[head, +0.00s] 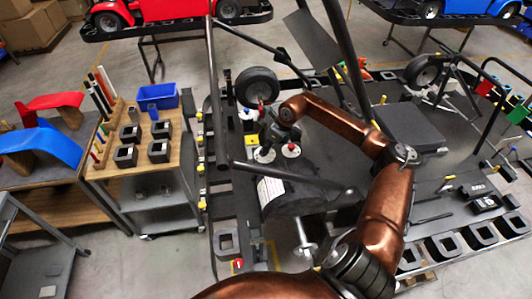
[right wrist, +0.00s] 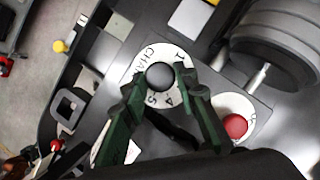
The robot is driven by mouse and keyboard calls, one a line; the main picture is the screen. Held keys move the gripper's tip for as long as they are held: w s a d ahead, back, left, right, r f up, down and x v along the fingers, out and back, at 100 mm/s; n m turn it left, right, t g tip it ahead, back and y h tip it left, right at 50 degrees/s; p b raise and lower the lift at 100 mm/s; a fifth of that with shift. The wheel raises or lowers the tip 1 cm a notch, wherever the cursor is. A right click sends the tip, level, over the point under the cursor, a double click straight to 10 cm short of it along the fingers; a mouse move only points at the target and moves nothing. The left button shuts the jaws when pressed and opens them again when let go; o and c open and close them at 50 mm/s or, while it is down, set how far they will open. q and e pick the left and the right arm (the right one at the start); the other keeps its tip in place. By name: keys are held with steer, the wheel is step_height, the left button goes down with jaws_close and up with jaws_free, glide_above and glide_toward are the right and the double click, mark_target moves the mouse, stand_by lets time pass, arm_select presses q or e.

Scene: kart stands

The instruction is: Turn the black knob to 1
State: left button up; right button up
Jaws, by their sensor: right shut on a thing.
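The black knob (right wrist: 160,75) is a round ball in the middle of a white dial (right wrist: 124,72) with black lettering and numbers around its edge. The dial also shows in the head view (head: 262,156), where my gripper hides the knob. My right gripper (right wrist: 161,87) has its green fingers on both sides of the knob and is shut on it. In the head view the right gripper (head: 268,140) reaches down to the dial from above. A "1" shows near the dial's upper right edge. I cannot tell the knob's setting. My left gripper is not in view.
A red knob (right wrist: 235,126) on a second white dial is close by on the right. A black wheel (head: 257,87) stands just behind the dials. Dark kart frame bars rise around my arm. A cart with a blue bin (head: 151,97) stands at the left.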

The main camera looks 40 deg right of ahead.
steer(key=n+b, duration=0.1)
steer(key=n, duration=0.1)
steer(key=n+y+b, duration=0.1)
steer(key=n, duration=0.1)
steer(key=shift+w+d+f+n+g+y+b, duration=0.1)
steer(key=shift+w+d+n+g+y+b, duration=0.1)
steer(key=shift+n+g+y+b, duration=0.6)
steer(key=shift+n+g+b, duration=0.3)
steer(key=shift+n, duration=1)
steer(key=o, duration=1.1)
steer(key=shift+o, duration=0.2)
steer(key=shift+d+r, duration=0.15)
steer(key=shift+r, duration=0.15)
steer(key=v, duration=0.7)
